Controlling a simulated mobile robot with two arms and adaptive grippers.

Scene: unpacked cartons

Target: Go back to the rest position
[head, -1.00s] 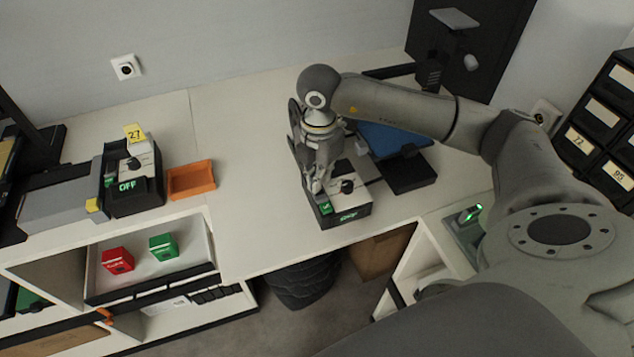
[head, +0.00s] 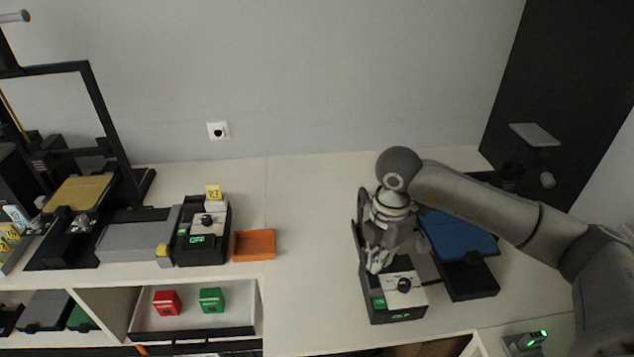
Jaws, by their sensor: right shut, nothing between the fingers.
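My right gripper (head: 374,268) comes in from the right on its grey arm. It points down, shut and empty, at the left part of a black and white control box (head: 408,299) with a dark knob and a green lit OFF sign. The fingertips are close to the green button (head: 379,303) on this box; I cannot tell whether they touch it. My left gripper is not in view.
A blue-plated device (head: 458,236) stands right of the box. On the left are a second OFF box (head: 203,240), an orange tray (head: 254,245) and a black-framed machine (head: 100,120). A drawer (head: 190,327) holds a red and a green block. The middle tabletop (head: 310,230) is clear.

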